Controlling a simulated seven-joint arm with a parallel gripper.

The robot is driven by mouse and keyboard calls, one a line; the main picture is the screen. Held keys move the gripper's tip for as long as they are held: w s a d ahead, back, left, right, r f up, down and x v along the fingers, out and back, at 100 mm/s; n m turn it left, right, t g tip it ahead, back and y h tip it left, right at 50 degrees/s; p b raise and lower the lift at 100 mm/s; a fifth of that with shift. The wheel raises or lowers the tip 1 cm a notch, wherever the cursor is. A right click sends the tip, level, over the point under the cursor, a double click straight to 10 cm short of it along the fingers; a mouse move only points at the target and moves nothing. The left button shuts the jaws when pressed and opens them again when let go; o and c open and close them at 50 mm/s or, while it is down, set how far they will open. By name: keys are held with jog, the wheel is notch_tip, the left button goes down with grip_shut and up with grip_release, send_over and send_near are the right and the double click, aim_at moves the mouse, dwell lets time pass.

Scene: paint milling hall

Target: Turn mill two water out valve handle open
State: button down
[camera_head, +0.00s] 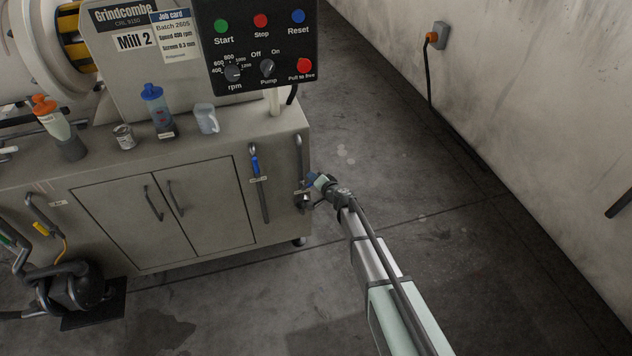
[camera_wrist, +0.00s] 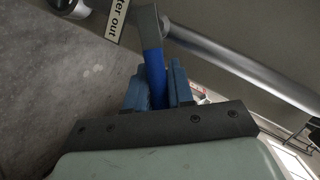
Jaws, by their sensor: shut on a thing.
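The mill two water out valve handle (camera_wrist: 153,66) is a blue lever on a grey metal arm. In the wrist view it runs at an angle across a bright metal pipe (camera_wrist: 235,62). A label (camera_wrist: 117,18) ending in "ter out" sits beside it. My gripper (camera_wrist: 156,90) has blue fingers, one on each side of the blue lever, shut on it. In the head view my gripper (camera_head: 317,181) is at the right end of the Mill 2 cabinet, beside the right-hand pipe (camera_head: 299,152). The lever is mostly hidden there.
A second blue-handled valve (camera_head: 255,165) is on the pipe to the left. The Mill 2 cabinet (camera_head: 215,203) carries a blue-capped bottle (camera_head: 152,92), a can (camera_head: 124,137) and a jug (camera_head: 206,118). The control panel (camera_head: 262,45) overhangs above. Bare floor (camera_head: 400,150) lies to the right.

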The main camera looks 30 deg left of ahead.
jog(key=shift+s+a+r+n+t+h, duration=0.35)
jog(key=shift+r+n+h, duration=0.15)
jog(key=shift+n, duration=0.3)
jog(key=shift+s+a+r+n+t+h, duration=0.2)
jog(key=shift+r+n+t+h, duration=0.25)
jog(key=shift+n, duration=0.35)
jog(key=shift+s+a, duration=0.1)
jog(key=c, duration=1.1)
grip_release()
jog(key=v, duration=1.3)
jog(key=shift+s+r, duration=0.3)
